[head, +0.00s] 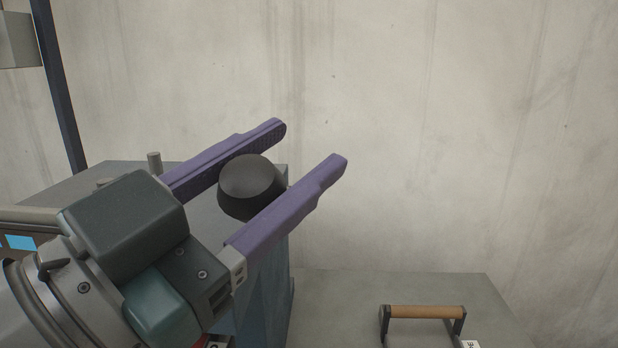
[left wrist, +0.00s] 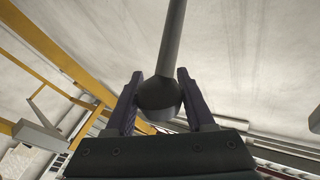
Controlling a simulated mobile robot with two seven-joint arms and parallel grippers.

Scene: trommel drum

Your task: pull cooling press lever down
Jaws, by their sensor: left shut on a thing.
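The press lever's dark round knob (head: 252,184) sits between the two purple fingers of my left gripper (head: 312,146) in the head view. In the left wrist view the knob (left wrist: 158,98) is between the fingertips, with the grey lever rod (left wrist: 172,38) running up from it. My left gripper (left wrist: 160,92) is shut on the knob, with a finger on each side. The lower end of the lever is hidden in the head view. My right gripper is in neither view.
A grey-topped blue cabinet (head: 268,295) stands behind and below the left gripper. A lower grey surface (head: 340,300) at the right carries a wooden-grip handle (head: 425,312). A dark post (head: 58,90) rises at the left. The wall behind is bare.

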